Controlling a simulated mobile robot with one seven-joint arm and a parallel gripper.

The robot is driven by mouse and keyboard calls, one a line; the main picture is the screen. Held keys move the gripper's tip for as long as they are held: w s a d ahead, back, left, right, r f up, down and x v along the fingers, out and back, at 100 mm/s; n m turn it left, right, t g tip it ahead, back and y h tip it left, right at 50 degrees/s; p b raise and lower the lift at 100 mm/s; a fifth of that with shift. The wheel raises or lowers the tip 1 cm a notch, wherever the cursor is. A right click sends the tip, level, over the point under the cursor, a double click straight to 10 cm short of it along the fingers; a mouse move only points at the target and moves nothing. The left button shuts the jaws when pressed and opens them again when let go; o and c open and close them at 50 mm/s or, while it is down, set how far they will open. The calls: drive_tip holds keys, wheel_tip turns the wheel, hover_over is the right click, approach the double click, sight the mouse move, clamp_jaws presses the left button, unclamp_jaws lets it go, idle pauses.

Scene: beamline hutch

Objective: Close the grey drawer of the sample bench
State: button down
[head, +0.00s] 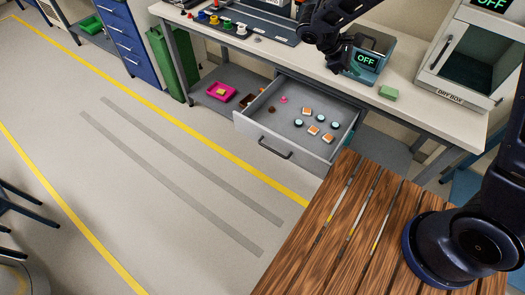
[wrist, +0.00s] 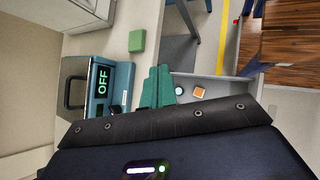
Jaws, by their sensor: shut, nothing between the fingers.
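The grey drawer (head: 242,120) of the sample bench (head: 405,112) is pulled out in the head view. Its dark handle (head: 275,149) is on the front panel, facing the floor. Several small orange-and-white and dark-and-white pieces lie inside, with a pink one near the back. My gripper (head: 345,67) is above the benchtop beside the blue device, behind and above the drawer, apart from the handle. In the wrist view, its teal fingers (wrist: 157,87) are together and empty. Part of the drawer (wrist: 215,82) shows beyond them; the handle cannot be made out there.
A blue device reading OFF (head: 368,62), a green block (head: 388,93) and a dry box (head: 470,60) stand on the bench. A pink tray (head: 221,92) is on the lower shelf. A slatted wooden surface (head: 350,240) is close to the drawer's right front corner. Floor left of the drawer is clear.

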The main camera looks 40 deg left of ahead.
drive_tip(key=s+a+f+n+t, duration=0.2)
drive_tip(key=s+a+f+n, duration=0.1)
drive_tip(key=s+a+f, duration=0.4)
drive_tip(key=n+t+y, duration=0.8)
drive_tip(key=n, duration=0.5)
approach(267, 148)
drive_tip(key=shift+h, duration=0.3)
drive_tip(key=x, duration=0.6)
drive_tip(key=shift+w+a+f, duration=0.2)
drive_tip(key=shift+w, duration=0.15)
drive_tip(key=shift+w, duration=0.1)
